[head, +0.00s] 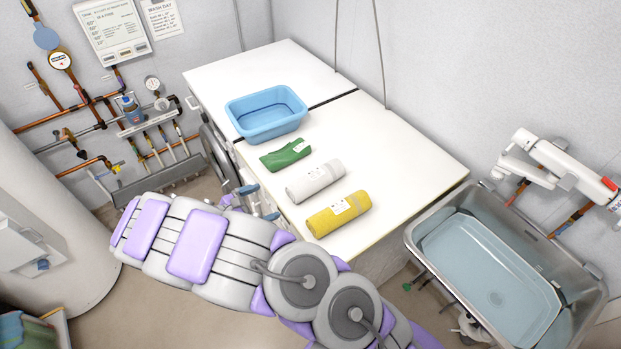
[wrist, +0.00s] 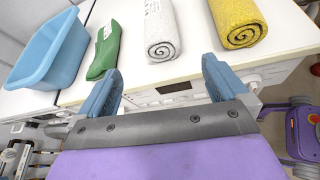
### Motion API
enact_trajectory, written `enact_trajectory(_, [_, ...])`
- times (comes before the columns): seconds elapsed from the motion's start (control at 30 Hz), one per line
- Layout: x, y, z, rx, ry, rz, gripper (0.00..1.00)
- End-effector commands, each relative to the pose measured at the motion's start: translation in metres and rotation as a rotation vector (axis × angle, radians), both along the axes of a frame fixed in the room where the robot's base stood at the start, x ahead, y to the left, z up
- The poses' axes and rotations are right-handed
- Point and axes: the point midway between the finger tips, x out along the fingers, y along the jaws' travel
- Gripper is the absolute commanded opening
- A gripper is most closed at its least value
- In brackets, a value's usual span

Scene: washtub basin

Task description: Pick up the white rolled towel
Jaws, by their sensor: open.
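The white rolled towel (head: 315,181) lies on the white worktop (head: 400,150), between a green cloth (head: 286,154) and a yellow rolled towel (head: 339,213). It has a small label on top. In the wrist view the white towel (wrist: 160,32) shows its spiral end toward me, at the worktop's front edge. My gripper (wrist: 163,82) is open and empty, its two blue fingers spread in front of the worktop edge, short of the white towel. In the head view, blue finger parts (head: 258,196) show near the front edge, partly hidden behind my arm.
A blue basin (head: 265,113) stands on the worktop beyond the green cloth. The yellow roll lies close on the white towel's right in the wrist view. A metal sink (head: 490,265) stands at the right. Pipes and valves line the left wall.

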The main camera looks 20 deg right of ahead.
Motion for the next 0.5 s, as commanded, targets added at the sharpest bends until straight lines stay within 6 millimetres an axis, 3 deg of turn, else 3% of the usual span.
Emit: enact_trajectory(0.5, [0.038, -0.082, -0.037, 0.002, 0.000, -0.006, 1.00])
